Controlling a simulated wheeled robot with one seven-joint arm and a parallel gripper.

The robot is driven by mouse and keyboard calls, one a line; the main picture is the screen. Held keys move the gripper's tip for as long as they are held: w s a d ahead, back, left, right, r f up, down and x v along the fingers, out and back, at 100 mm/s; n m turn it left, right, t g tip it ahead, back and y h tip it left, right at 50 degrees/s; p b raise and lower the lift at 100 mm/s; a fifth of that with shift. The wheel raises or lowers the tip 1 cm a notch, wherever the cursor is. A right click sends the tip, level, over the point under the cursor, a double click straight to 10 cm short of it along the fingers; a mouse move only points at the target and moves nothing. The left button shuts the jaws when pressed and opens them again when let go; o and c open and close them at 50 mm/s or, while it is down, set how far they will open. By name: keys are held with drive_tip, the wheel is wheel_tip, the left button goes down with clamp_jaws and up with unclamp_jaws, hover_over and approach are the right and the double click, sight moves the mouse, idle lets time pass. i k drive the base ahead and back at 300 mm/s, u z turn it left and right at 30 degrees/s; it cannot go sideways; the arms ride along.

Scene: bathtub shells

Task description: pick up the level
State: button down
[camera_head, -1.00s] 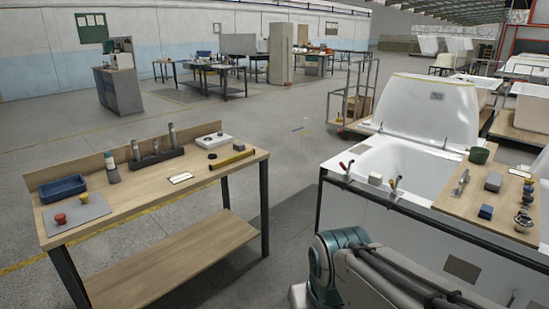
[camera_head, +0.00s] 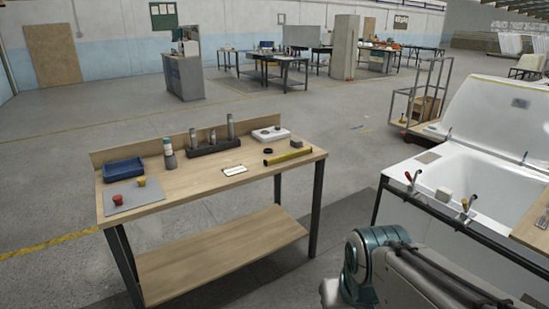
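The level (camera_head: 287,156) is a yellow and black bar lying flat near the right end of the wooden workbench top (camera_head: 205,186). It lies in front of a white block-like item (camera_head: 271,134) and a small black ring (camera_head: 268,150). My arm shows at the lower right of the head view, well apart from the bench and the level. My gripper is outside the frame.
The bench also holds a blue tray (camera_head: 123,170), a bottle (camera_head: 169,154), a dark rack of cylinders (camera_head: 213,147), a white card (camera_head: 234,170) and a grey plate with knobs (camera_head: 133,197). A bathtub (camera_head: 483,183) stands at right. Floor between them is open.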

sight(270, 161)
drive_tip(key=z, duration=0.1)
drive_tip(key=i, duration=2.25)
drive_tip(key=z, duration=0.4)
drive_tip(key=i, duration=0.7)
drive_tip(key=z, duration=0.15)
